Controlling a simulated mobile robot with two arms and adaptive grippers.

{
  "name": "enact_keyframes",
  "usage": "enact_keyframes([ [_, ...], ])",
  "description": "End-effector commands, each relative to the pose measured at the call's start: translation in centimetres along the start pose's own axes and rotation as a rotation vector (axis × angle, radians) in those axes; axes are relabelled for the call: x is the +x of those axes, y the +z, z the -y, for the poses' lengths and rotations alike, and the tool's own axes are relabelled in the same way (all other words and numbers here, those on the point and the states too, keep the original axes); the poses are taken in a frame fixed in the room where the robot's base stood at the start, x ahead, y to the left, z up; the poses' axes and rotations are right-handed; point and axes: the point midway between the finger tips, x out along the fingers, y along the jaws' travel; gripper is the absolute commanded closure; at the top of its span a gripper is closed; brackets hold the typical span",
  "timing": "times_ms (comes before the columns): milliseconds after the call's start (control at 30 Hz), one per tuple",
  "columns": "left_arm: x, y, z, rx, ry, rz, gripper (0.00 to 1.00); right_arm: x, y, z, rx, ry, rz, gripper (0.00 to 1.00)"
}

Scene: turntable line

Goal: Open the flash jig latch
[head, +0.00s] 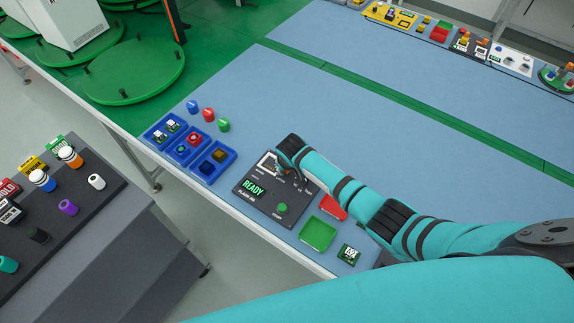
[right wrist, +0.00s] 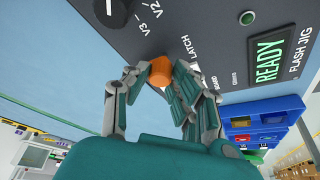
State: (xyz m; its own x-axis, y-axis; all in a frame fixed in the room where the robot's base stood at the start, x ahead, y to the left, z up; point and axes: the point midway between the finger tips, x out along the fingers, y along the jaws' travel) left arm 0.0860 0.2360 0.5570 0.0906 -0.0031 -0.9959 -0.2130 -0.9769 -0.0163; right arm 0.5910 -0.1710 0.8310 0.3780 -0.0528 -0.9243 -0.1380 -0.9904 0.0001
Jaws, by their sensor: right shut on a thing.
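The flash jig (head: 262,213) is a dark panel on the blue bench with a lit READY display and a green button. It also fills the top of the right wrist view (right wrist: 205,35), where a LATCH label shows beside an orange knob-like piece (right wrist: 160,72). My right gripper (right wrist: 158,76) is shut on this orange latch piece, a fingertip on each side. In the head view my right gripper (head: 279,170) reaches over the jig's far edge and hides part of it. The latch's position cannot be read. My left gripper is not in view.
Blue bins (head: 203,175) with small parts stand left of the jig. A red tray (head: 333,206), a green tray (head: 318,233) and a small circuit board (head: 349,254) lie to its right. Blue, red and green pegs stand behind the bins.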

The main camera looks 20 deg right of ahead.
Motion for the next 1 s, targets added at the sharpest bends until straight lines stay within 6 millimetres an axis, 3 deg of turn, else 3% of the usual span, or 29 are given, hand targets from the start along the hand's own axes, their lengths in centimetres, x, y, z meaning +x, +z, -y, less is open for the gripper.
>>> enact_keyframes([
  [267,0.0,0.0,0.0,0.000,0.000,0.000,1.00,-0.1,-0.2,0.0,0.001,-0.001,-0.004,1.00],
  [300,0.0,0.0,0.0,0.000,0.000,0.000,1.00,-0.1,-0.2,0.0,0.001,-0.001,-0.004,0.74],
  [467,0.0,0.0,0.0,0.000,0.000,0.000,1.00,-0.1,-0.1,0.0,0.000,-0.001,-0.003,0.54],
  [767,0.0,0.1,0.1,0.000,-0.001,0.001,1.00,-0.2,-0.1,0.0,0.000,-0.001,-0.002,0.54],
  [1000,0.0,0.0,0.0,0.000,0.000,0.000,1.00,-2.4,0.0,0.0,-0.001,-0.002,-0.003,0.54],
])
